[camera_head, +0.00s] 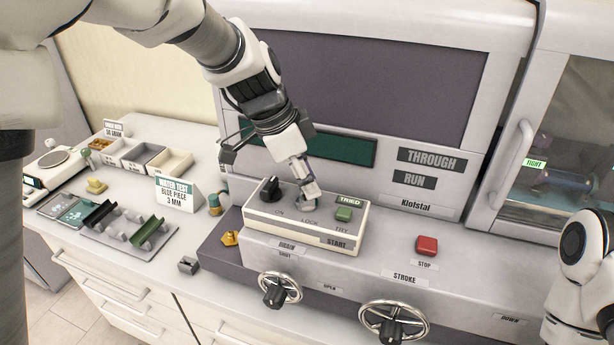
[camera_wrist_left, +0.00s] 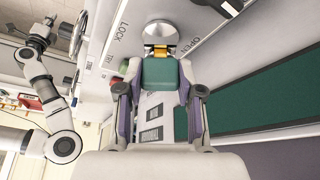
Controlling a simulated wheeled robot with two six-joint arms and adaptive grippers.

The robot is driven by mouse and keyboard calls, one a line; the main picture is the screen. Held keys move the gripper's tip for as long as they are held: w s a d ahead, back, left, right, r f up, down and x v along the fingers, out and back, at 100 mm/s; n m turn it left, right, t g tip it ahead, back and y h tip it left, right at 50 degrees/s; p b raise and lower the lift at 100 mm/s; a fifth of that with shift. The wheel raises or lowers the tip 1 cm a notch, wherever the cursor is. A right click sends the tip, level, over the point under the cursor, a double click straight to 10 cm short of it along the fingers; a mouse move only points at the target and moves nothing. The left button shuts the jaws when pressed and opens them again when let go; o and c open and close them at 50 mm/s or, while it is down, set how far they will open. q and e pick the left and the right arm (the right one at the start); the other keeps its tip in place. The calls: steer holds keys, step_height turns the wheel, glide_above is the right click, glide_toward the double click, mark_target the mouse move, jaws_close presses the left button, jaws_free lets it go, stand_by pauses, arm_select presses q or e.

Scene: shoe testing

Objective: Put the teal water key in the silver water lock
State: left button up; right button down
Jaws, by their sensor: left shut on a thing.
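My left gripper (camera_head: 308,190) is shut on the teal water key (camera_wrist_left: 160,74), whose block-shaped head sits between both fingers in the left wrist view. A short gold part of the key points at the round silver water lock (camera_wrist_left: 171,32). The gold part meets the near edge of the lock in the picture; I cannot tell whether it is inside or just in front. My right gripper (camera_wrist_left: 40,32) is small and far off in the left wrist view.
A black knob (camera_head: 270,190) stands left of the lock and a green button (camera_head: 344,213) right of it, on the white box (camera_head: 300,232). A red stop button (camera_head: 427,245) and two handwheels are on the machine front.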

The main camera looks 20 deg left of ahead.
arm_select(q)
steer(key=shift+f, duration=0.3)
steer(key=o, duration=1.1)
steer(key=shift+r, duration=0.1)
steer(key=v, duration=1.2)
